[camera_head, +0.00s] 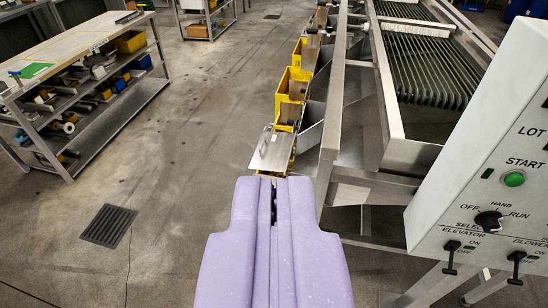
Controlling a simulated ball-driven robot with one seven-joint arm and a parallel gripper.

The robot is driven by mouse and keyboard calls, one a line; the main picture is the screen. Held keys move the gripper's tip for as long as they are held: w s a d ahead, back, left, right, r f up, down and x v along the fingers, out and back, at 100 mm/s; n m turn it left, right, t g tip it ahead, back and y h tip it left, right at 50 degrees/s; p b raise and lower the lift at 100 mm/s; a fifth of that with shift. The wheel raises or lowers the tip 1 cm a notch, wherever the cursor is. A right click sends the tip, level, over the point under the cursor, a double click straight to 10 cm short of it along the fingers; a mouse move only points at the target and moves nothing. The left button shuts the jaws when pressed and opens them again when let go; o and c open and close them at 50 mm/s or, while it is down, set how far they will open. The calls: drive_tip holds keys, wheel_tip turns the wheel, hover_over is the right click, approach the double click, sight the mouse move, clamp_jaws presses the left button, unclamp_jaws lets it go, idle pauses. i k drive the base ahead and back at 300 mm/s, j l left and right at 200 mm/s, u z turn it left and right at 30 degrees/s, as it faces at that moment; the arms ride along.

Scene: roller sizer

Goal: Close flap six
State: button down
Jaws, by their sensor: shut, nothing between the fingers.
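My gripper (273,182), with pale purple fingers, points up the picture from the bottom middle. Its fingers are shut with nothing between them. Just beyond the fingertips is a metal flap (271,151), a bright plate that sticks out to the left over a yellow bin at the near end of the row. Its lower edge is close to the fingertips; I cannot tell whether they touch. No number is readable on the flap, so I cannot tell if it is flap six. My gripper hides what lies below it.
More yellow bins (290,83) run away along the left side of the metal sizer frame (333,120). Dark rollers (425,62) lie at upper right. A control panel (500,165) stands close on the right. A shelved bench (95,95) stands left; floor between is open.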

sight(272, 152)
drive_tip(key=l, duration=0.2)
drive_tip(key=i+l+u, duration=0.15)
drive_tip(key=i, duration=2.2)
